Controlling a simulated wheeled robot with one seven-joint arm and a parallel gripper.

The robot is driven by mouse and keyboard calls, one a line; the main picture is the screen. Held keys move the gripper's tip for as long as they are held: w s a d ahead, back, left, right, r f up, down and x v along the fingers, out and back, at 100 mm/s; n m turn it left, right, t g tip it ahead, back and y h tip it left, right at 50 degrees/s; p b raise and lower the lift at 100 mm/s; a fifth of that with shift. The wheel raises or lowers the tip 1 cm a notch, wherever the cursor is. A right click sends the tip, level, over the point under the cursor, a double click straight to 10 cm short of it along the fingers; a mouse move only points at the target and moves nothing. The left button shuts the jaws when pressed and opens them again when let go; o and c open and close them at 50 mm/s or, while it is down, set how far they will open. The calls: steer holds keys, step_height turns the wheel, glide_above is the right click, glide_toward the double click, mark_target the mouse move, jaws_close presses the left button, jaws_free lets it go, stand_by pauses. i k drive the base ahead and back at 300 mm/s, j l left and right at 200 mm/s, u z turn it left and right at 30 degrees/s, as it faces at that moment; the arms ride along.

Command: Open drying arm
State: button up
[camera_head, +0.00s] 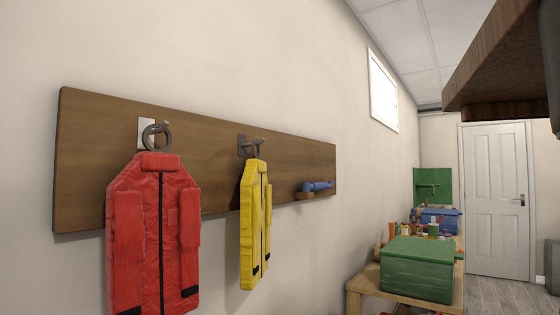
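A blue bar-like piece (318,186) sits on a small brown mount (305,195) near the right end of the wooden wall board (92,130). It lies close along the board; it may be the drying arm, but I cannot tell for sure. A red life vest (180,240) hangs by a ring from a hook with a pale plate at the board's left. A yellow life vest (250,225) hangs from a dark hook (245,146) at the middle. My gripper is not in view.
A wooden table (385,284) along the wall at right holds a green box (417,268), a blue box and several small items. A dark wooden slab (500,55) juts in at the upper right. A white door (497,200) stands at the far end, with bare floor before it.

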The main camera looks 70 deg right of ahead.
mark_target(306, 187)
steer(key=z, duration=1.6)
